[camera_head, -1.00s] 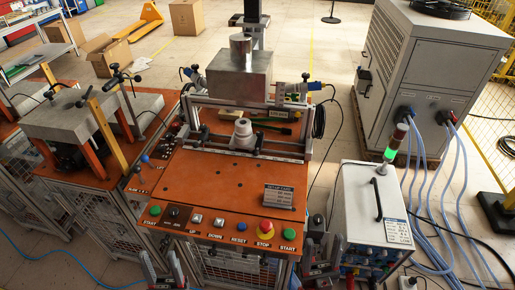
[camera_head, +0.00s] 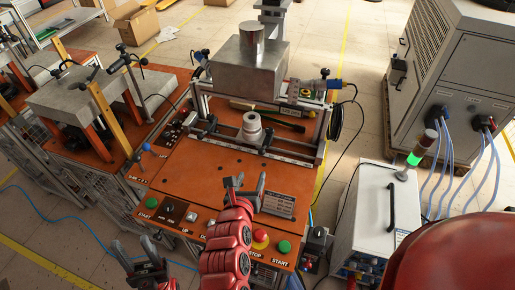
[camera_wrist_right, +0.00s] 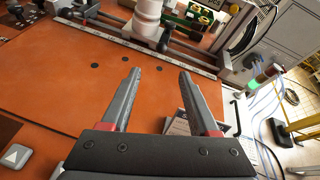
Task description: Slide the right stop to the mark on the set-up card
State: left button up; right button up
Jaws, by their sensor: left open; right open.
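The set-up card (camera_head: 279,203) lies on the orange table just right of my right gripper; its print is too small to read. In the wrist view the card (camera_wrist_right: 179,124) is partly behind a finger. The right stop seems to be the dark block (camera_head: 268,138) on the rail, right of the white cylinder (camera_head: 252,127); it shows in the wrist view as a black rounded part (camera_wrist_right: 165,39). My right gripper (camera_head: 246,181) is open and empty above the table, short of the rail. My left gripper (camera_head: 135,247) is open and empty by the front left corner.
A pale scale strip (camera_wrist_right: 105,32) runs along the rail. Buttons, including the red emergency stop (camera_head: 261,236), line the table's front. A metal block (camera_head: 247,70) hangs above the rail. The orange tabletop (camera_head: 195,180) left of my right gripper is clear.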

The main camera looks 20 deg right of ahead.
aim_at(261, 153)
jog(key=p+x, duration=0.3)
jog(key=x, duration=1.3)
jog(key=shift+w+d+f, duration=0.1)
jog(key=shift+d+f, duration=0.1)
jog(key=shift+d, duration=0.1)
jog(key=shift+c, duration=0.2)
grip_shut()
dwell(0.6)
